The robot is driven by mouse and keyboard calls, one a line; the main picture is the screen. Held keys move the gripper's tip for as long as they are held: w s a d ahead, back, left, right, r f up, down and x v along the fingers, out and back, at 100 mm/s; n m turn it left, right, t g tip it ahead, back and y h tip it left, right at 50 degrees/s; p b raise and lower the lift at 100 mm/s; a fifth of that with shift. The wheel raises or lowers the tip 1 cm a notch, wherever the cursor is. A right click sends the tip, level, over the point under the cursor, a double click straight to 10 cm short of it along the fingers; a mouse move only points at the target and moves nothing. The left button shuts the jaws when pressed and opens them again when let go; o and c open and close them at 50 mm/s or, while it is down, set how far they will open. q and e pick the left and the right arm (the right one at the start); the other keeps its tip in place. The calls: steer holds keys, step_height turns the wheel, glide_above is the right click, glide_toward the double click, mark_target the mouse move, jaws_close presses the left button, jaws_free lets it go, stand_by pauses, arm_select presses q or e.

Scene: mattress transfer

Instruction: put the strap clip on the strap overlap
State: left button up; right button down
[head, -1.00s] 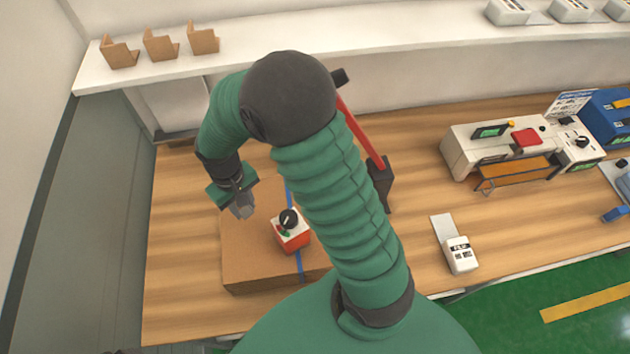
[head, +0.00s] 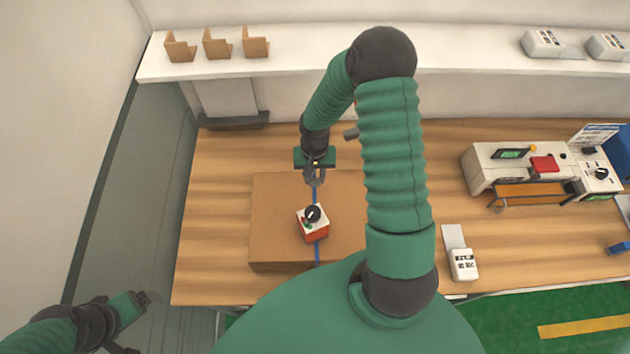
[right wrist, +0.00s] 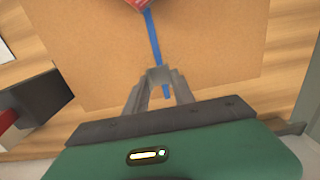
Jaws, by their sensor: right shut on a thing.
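A brown carton (head: 278,225) lies on the wooden table with a blue strap (head: 317,250) across its top; the strap also shows in the right wrist view (right wrist: 153,38). My right gripper (head: 314,181) is over the far part of the strap. In the right wrist view its fingertips (right wrist: 158,76) are closed on a small grey piece, likely the strap clip, mostly hidden between them. Whether it touches the strap is unclear. I cannot make out the overlap itself. My left gripper (head: 148,297) is at lower left, off the table, its jaws unclear.
A red-and-white device (head: 313,224) with a black knob sits on the carton over the strap, nearer than the right gripper. A dark block with a red handle (right wrist: 35,98) stands beside the carton. A white labelled dispenser (head: 463,264) and a machine (head: 518,166) are to the right.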

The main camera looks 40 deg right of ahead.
mark_target(314, 181)
steer(key=f, duration=0.4)
steer(key=shift+a+p, duration=0.3)
steer(key=shift+p, duration=0.05)
steer(key=shift+d, duration=0.1)
steer(key=c, duration=1.1)
jaws_free()
steer(key=shift+d+f, duration=0.15)
steer(key=shift+o, duration=0.2)
